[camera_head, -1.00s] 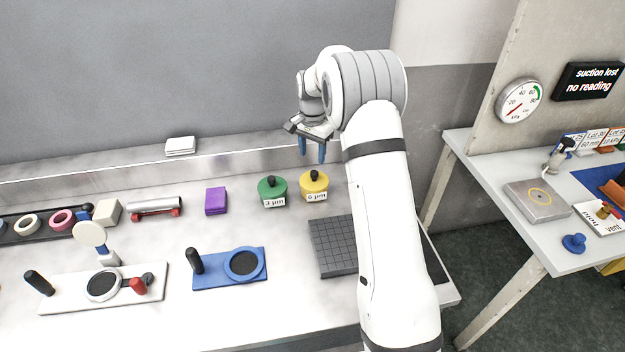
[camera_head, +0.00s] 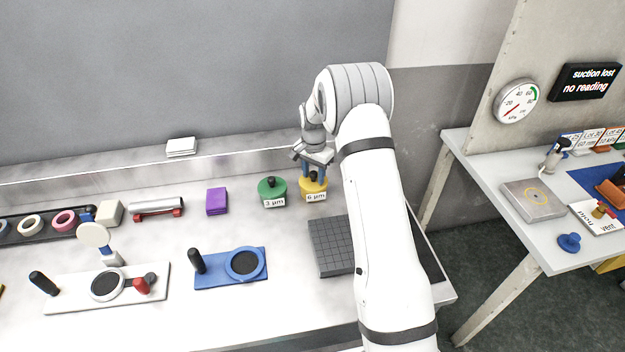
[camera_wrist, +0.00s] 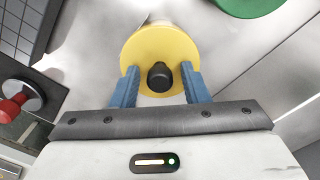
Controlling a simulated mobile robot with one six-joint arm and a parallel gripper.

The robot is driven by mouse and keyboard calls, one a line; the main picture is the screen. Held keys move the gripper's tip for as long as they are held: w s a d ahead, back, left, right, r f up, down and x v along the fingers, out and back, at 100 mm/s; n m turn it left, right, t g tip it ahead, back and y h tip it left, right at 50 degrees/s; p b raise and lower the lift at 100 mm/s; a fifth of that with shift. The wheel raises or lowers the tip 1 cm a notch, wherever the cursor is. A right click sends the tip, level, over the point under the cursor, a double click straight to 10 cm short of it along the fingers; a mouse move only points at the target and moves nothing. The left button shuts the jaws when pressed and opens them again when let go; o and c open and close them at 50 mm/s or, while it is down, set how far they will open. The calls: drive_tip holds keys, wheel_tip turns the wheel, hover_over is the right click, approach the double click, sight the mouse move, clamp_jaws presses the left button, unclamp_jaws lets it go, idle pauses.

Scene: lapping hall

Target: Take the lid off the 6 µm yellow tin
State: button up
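The yellow tin (camera_head: 313,192) labelled 6 µm stands on the bench with its lid on. In the wrist view the round yellow lid (camera_wrist: 150,52) has a black knob (camera_wrist: 160,76) in its middle. My gripper (camera_wrist: 161,78) is open, with one blue finger on each side of the knob and a gap left on both sides. In the head view my gripper (camera_head: 313,172) is right above the tin and partly hides the lid.
A green tin (camera_head: 272,192) labelled 3 µm stands close on the left. A dark gridded block (camera_head: 330,245) lies in front. A purple block (camera_head: 216,201) and a blue plate (camera_head: 230,268) are further left. The bench between them is clear.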

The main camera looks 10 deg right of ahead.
clamp_jaws()
